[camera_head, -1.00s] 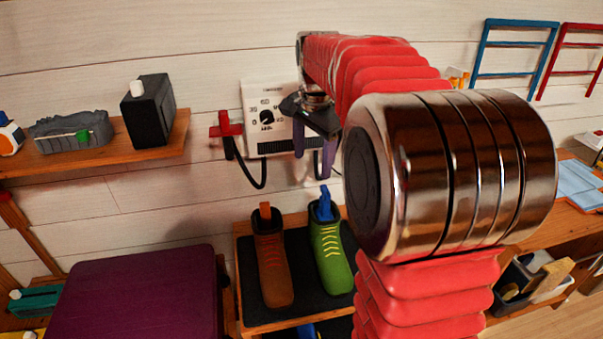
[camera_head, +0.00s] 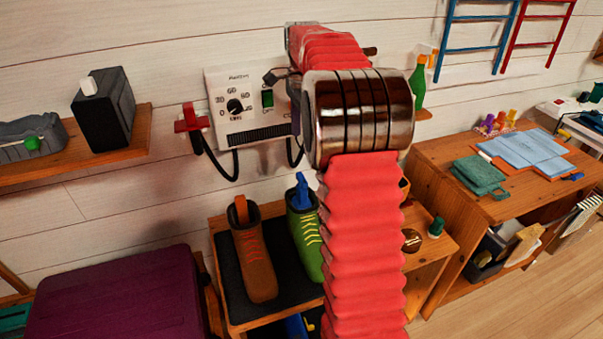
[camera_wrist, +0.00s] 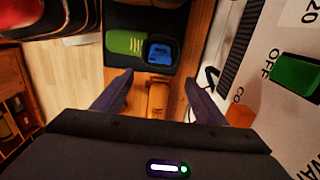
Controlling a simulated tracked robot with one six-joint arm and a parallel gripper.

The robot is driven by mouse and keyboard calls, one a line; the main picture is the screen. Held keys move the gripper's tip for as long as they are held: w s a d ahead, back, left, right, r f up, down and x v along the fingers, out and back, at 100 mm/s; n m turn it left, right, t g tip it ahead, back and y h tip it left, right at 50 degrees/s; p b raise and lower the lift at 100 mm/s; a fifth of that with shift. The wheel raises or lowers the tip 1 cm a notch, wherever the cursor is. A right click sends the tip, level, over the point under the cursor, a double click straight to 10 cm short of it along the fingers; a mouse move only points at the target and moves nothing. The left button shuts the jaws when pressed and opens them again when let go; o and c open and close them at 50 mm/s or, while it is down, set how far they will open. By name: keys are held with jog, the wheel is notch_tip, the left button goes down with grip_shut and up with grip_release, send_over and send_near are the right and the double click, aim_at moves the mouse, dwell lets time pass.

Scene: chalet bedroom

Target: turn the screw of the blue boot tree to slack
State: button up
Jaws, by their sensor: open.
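The blue boot tree (camera_head: 300,192) stands upright in the green boot (camera_head: 305,243), on a dark mat on the low bench. In the wrist view its blue top (camera_wrist: 159,52) shows from above inside the green boot (camera_wrist: 122,42). My gripper (camera_wrist: 159,79) is open, its two fingers apart with nothing held. In that view the blue top appears beyond the fingertips, between their directions. In the head view my arm hides most of the gripper. A brown boot (camera_head: 254,262) with an orange boot tree (camera_head: 241,210) stands left of the green boot.
A wall panel (camera_head: 245,105) with a dial and green switch is close behind the gripper. An orange-brown object (camera_wrist: 158,97) lies between the fingers in the wrist view; I cannot tell what it is.

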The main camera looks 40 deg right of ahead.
aim_at(302, 177)
notch_tip(302, 177, down, 14)
jog(key=shift+r, duration=0.1)
dwell(0.6)
jog(key=shift+c, duration=0.6)
jog(key=c, duration=0.9)
jog(key=shift+d, duration=0.15)
jog(key=shift+c, duration=0.2)
jog(key=shift+a, duration=0.2)
